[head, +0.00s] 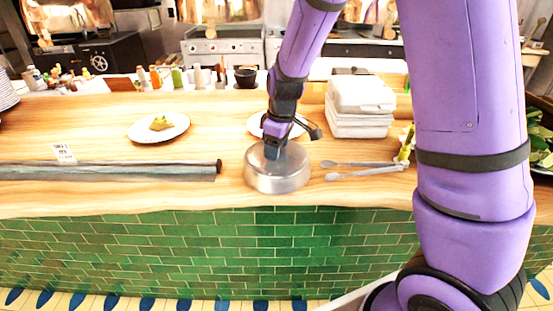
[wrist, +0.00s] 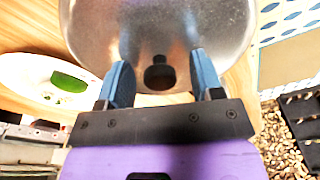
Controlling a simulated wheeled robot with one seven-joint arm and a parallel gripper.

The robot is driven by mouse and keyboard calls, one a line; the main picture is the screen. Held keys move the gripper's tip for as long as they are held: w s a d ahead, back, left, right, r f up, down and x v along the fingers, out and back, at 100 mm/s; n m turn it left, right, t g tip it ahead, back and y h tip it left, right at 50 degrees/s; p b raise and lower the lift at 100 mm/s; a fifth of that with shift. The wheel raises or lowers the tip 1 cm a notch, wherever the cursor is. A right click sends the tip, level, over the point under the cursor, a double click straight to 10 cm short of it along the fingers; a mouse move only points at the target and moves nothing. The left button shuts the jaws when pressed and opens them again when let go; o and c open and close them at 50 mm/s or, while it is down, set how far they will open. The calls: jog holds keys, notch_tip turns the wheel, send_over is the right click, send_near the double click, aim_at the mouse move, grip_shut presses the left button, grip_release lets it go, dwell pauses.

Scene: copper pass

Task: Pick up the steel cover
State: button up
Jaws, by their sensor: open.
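The steel cover (head: 277,178) is a round, shiny metal lid lying on the wooden counter, near its front edge. In the wrist view the cover (wrist: 160,30) fills the upper middle, with a dark knob (wrist: 159,73) on its top. My gripper (head: 273,152) is over the cover in the head view. In the wrist view my gripper (wrist: 163,85) is open, with one blue finger on each side of the knob. A gap shows between the knob and each finger. I cannot tell whether the fingertips touch the cover.
Tongs (head: 362,172) lie right of the cover, and stacked white boxes (head: 360,105) stand behind them. A long dark roll (head: 110,170) lies to the left. A plate with food (head: 140,127) and a partly hidden plate (head: 256,125) are further back.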

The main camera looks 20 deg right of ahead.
jog(key=shift+c, duration=0.3)
jog(key=c, duration=1)
jog(key=shift+c, duration=0.2)
jog(key=shift+r, duration=0.15)
